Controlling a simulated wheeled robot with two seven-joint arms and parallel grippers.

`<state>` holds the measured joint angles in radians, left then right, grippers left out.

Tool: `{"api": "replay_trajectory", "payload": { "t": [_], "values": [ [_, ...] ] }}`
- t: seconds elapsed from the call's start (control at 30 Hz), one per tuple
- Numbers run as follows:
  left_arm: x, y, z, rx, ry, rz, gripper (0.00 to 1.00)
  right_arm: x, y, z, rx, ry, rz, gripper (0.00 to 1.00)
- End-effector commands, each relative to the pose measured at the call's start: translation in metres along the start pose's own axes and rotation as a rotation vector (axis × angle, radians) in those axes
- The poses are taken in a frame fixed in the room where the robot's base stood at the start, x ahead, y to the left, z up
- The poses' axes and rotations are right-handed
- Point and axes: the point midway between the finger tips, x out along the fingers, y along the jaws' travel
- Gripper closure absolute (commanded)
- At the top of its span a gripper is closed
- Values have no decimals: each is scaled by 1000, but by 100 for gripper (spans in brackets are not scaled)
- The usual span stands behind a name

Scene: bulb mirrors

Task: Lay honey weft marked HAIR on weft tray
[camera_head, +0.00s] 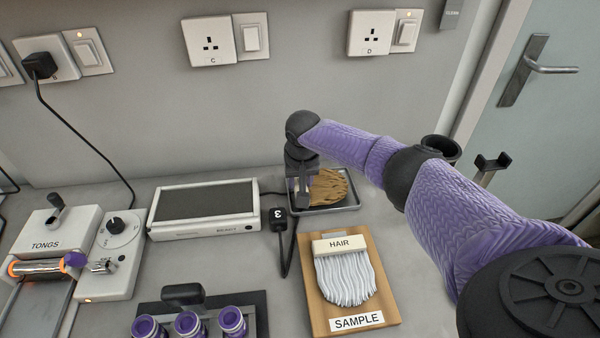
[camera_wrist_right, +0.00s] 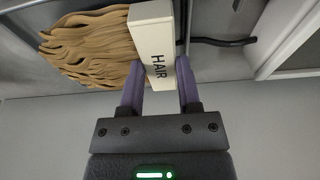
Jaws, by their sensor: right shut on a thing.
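The honey weft (camera_head: 329,187) is a tan bundle of wavy strands at the weft tray (camera_head: 335,209), a shallow grey tray at the back of the counter. In the right wrist view the honey weft (camera_wrist_right: 95,45) has a cream block marked HAIR between the fingers. My right gripper (camera_wrist_right: 160,90) is shut on that block. In the head view my right gripper (camera_head: 302,190) is over the tray's left part, and its fingers are partly hidden. I cannot tell whether the weft touches the tray floor. My left gripper is not in view.
A wooden SAMPLE board (camera_head: 390,300) with a white weft marked HAIR lies in front of the tray. A black plug (camera_head: 279,218) and cable lie left of it. A white flat device (camera_head: 205,208), TONGS unit (camera_head: 50,240) and purple rollers (camera_head: 190,325) stand further left.

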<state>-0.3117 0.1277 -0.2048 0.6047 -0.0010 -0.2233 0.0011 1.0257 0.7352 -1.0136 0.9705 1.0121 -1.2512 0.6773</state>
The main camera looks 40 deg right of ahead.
Motion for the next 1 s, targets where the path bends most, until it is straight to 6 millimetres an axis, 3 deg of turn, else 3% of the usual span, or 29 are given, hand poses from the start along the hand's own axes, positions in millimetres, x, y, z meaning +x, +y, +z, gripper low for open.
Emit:
{"api": "replay_trajectory", "payload": {
  "t": [1.0],
  "values": [
    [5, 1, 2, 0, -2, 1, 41, 13, 0, 2, 1, 0, 0, 100]
  ]
}}
